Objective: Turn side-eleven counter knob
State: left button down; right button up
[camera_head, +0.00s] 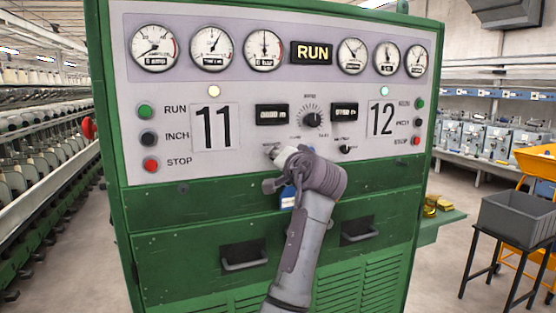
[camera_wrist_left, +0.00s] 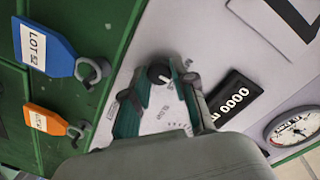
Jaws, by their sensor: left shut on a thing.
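The side-eleven counter knob (camera_wrist_left: 160,74) is a small black round knob on the pale panel. In the wrist view it sits between the green-lined fingertips of my left gripper (camera_wrist_left: 164,79), which is shut on it. In the head view my left gripper (camera_head: 273,168) is at the panel below the side-eleven counter (camera_head: 272,114), and the wrist hides most of the knob. The counter's dark display also shows in the wrist view (camera_wrist_left: 230,97), with several zeros. My right gripper is in neither view.
A matching black knob (camera_head: 346,149) is on the side-twelve half, with a larger dial (camera_head: 312,115) between. A blue lot tag (camera_wrist_left: 42,50) and an orange tag (camera_wrist_left: 46,120) hang on hooks beside my gripper. Drawer handles (camera_head: 244,258) protrude below.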

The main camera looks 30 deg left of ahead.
pick_arm(q)
jog(key=shift+f, duration=0.1)
jog(key=c, duration=0.9)
grip_release()
jog(key=v, duration=1.2)
jog(key=shift+d, duration=0.1)
